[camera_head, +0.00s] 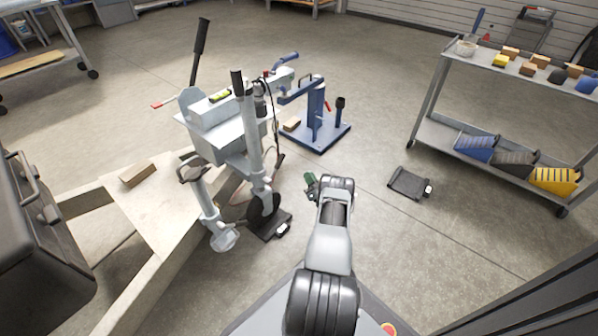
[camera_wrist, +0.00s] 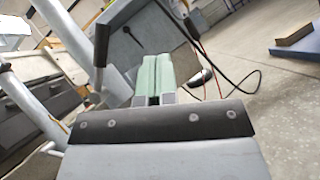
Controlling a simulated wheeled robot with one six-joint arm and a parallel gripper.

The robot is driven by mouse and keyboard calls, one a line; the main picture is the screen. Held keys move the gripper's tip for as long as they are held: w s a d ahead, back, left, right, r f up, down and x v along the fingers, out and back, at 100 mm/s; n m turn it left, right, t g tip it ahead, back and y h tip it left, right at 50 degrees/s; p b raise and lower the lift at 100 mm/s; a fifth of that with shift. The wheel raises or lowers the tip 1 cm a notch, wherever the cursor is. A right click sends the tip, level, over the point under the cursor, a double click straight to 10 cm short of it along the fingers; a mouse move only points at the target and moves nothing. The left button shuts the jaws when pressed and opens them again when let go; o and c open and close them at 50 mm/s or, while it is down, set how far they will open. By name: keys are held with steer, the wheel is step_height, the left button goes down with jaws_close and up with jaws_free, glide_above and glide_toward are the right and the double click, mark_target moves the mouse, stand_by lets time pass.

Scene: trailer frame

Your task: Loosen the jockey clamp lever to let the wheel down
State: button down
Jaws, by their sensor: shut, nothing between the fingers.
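The jockey wheel's grey tube (camera_head: 252,140) stands upright beside the trailer's drawbar in the head view. Its dark wheel (camera_head: 263,207) is low, at a black pad on the floor. My gripper (camera_head: 311,182) is to the right of the tube, apart from it. In the wrist view my green fingers (camera_wrist: 153,78) are together and hold nothing. A lever with a dark grip and thin metal stem (camera_wrist: 100,45) shows left of the fingers, in front of a pale tube; it looks like the clamp lever. I cannot clearly make out the clamp lever in the head view.
A second grey leg (camera_head: 207,212) with a round foot stands left of the wheel. The pale trailer frame (camera_head: 160,215) lies left. A blue stand (camera_head: 318,130) is behind, and a shelf cart (camera_head: 500,140) is right.

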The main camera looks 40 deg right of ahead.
steer(key=shift+s+d+f, duration=0.3)
steer(key=shift+s, duration=0.2)
steer(key=shift+s+d+f, duration=0.25)
steer(key=shift+s, duration=0.2)
